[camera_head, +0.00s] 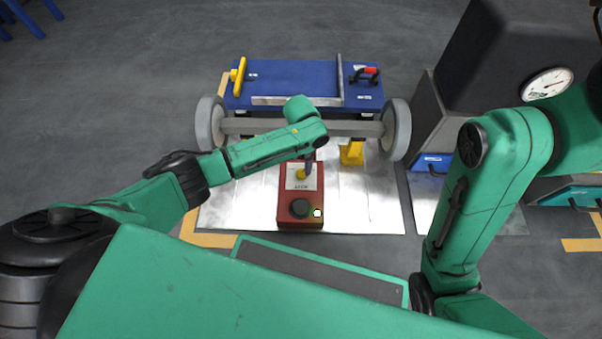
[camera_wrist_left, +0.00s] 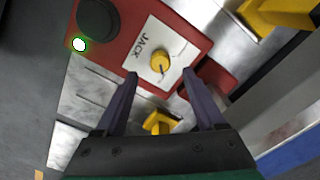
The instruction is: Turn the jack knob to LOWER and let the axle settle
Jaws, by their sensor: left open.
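The red jack box (camera_head: 288,222) stands on the bright metal plate. Its white panel reads JACK and carries the yellow jack knob (camera_head: 301,174); the knob shows clearly in the left wrist view (camera_wrist_left: 160,62). The knob's position words are too small to read. My left gripper (camera_wrist_left: 160,73) is open, with its two fingers apart on either side of the knob in the picture; I cannot tell whether they touch it. In the head view my left arm partly covers the knob area. The grey axle (camera_head: 350,128) spans two wheels (camera_head: 397,130) behind the box. My right gripper is not visible.
A black round button (camera_head: 299,207) and a lit green-white lamp (camera_head: 317,213) sit on the box's near end. A yellow support (camera_head: 352,153) stands under the axle. A blue bench (camera_head: 295,75) is behind. A dark machine with a gauge (camera_head: 547,84) stands at right.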

